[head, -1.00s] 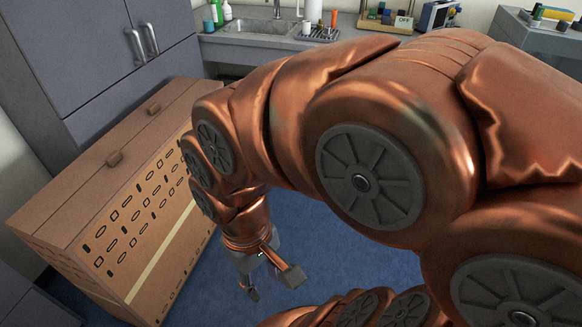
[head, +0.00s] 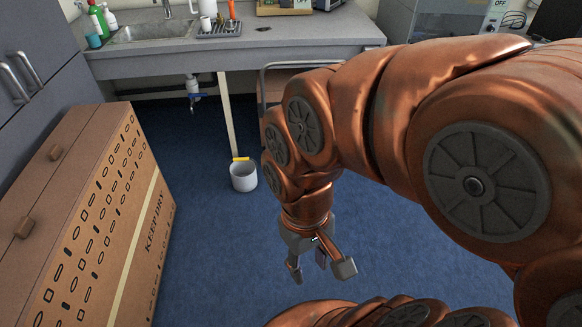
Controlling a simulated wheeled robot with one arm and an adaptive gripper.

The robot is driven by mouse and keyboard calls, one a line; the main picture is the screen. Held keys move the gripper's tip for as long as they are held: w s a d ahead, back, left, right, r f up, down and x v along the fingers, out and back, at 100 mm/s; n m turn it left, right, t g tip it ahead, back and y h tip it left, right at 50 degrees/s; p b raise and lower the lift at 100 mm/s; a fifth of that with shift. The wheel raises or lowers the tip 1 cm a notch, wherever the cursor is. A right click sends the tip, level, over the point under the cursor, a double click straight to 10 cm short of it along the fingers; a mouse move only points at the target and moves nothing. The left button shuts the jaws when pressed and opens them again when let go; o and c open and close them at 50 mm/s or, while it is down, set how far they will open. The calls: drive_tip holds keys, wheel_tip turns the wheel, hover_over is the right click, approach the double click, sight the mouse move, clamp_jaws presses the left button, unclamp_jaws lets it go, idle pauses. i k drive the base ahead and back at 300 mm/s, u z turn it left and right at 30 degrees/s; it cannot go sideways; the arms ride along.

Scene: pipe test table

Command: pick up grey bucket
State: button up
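The grey bucket (head: 243,177) stands upright on the blue floor under the sink counter, with something yellow at its back rim. It is small in the head view, left of my arm. My gripper (head: 321,272) hangs in front of and to the right of the bucket, well apart from it. Its fingers are spread and nothing is between them. Whether anything lies inside the bucket is too small to tell.
A large cardboard box (head: 92,228) stands on the left. The sink counter (head: 240,52) runs across the back, with a post (head: 228,122) below it just behind the bucket. Blue floor (head: 205,250) is clear between the box and my gripper.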

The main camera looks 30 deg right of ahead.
sight(242, 170)
drive_tip(key=z, duration=0.35)
drive_tip(key=i, duration=0.65)
drive_tip(key=u, duration=0.4)
drive_tip(key=i, duration=2)
drive_tip(key=u, duration=0.3)
